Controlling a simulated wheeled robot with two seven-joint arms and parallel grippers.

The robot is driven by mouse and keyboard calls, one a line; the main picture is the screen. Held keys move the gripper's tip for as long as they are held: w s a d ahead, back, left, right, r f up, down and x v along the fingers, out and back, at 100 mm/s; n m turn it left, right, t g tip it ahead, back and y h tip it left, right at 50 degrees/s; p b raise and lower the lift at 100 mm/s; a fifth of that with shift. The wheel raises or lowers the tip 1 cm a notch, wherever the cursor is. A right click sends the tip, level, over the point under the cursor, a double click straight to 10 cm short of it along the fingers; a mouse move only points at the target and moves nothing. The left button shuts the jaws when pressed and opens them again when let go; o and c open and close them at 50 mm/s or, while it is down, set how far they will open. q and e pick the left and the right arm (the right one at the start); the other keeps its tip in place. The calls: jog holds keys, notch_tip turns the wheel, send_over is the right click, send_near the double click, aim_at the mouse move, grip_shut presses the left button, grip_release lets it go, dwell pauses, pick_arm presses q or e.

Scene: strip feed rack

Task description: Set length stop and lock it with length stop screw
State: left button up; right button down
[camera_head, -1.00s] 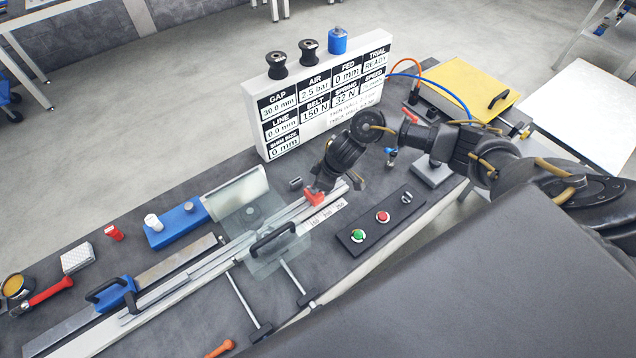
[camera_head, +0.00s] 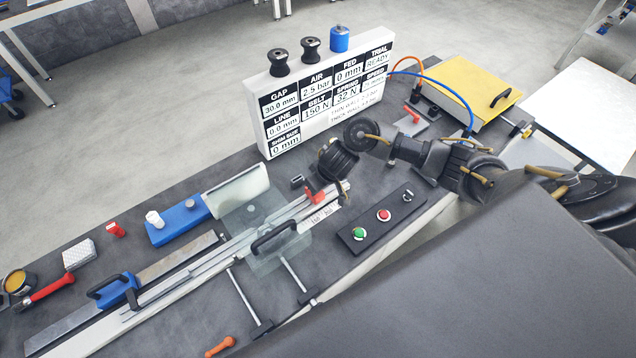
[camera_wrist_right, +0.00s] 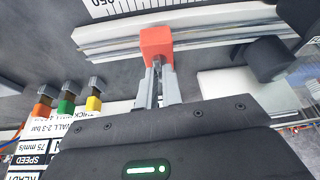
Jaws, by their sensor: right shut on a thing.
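The length stop, taken to be the red block (camera_head: 316,196), is on the pale rail (camera_head: 205,262) beside the printed scale (camera_head: 323,213). In the right wrist view the red block (camera_wrist_right: 156,42) sits at the tips of my right gripper (camera_wrist_right: 158,66), whose fingers are shut on it. My right gripper (camera_head: 320,186) reaches it from above and behind in the head view. The block touches or nearly touches the rail's edge; I cannot tell which. The length stop screw cannot be made out for certain. My left gripper is not in view.
A clear guard with a black handle (camera_head: 275,238) stands left of the stop. A button panel (camera_head: 382,218) lies in front, and the display board (camera_head: 325,105) stands behind. A dark cylinder (camera_wrist_right: 268,60) is close to the right of my gripper in the wrist view.

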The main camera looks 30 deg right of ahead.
dwell(0.3)
jog(key=c, duration=1.6)
grip_release()
jog(key=shift+o, duration=0.2)
jog(key=v, duration=1)
jog(key=shift+r, duration=0.35)
jog(key=shift+s+d, duration=0.1)
jog(key=shift+s, duration=0.05)
